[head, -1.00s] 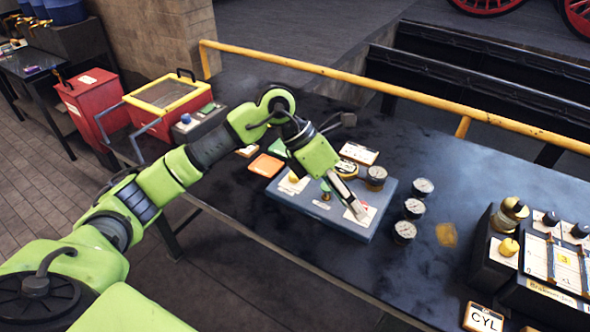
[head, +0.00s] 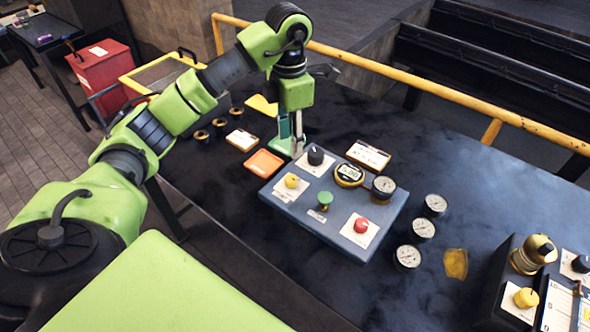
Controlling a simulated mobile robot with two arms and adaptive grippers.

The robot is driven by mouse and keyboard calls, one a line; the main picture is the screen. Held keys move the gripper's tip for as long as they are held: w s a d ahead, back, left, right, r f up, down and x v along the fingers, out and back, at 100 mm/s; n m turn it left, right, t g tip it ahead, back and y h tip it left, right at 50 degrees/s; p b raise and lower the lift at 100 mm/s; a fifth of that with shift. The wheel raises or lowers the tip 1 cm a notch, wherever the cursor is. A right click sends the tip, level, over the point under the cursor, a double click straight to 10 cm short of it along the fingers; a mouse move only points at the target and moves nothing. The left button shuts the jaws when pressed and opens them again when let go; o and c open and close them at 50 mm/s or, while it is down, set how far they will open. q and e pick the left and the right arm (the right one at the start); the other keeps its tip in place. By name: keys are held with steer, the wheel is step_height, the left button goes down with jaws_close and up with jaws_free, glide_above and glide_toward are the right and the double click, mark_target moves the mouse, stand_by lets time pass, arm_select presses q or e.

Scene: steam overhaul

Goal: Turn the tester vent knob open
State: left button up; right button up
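The tester is a blue box (head: 290,208) on the dark table. Its top carries a black knob (head: 316,155), a yellow knob (head: 291,181), a green knob (head: 324,200) and a red knob (head: 361,225), most on white label plates. The label text is too small to tell which one is the vent knob. My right gripper is out of view.
Several loose dial gauges (head: 422,230) lie right of the tester. An orange tray (head: 264,162) and a white card (head: 241,140) lie left. A black box (head: 500,290) with a yellow knob stands at the right. A yellow rail (head: 400,80) runs behind the table.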

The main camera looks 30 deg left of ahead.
arm_select(q)
glide_toward(290, 178)
steer(key=shift+s+d+f, duration=0.1)
steer(key=shift+s+f, duration=0.1)
step_height(290, 178, down, 7)
steer(key=shift+w+f+p, duration=0.1)
steer(key=shift+w+p, duration=0.05)
steer(key=shift+p, duration=0.75)
steer(key=shift+f, duration=0.7)
steer(key=c, duration=1.1)
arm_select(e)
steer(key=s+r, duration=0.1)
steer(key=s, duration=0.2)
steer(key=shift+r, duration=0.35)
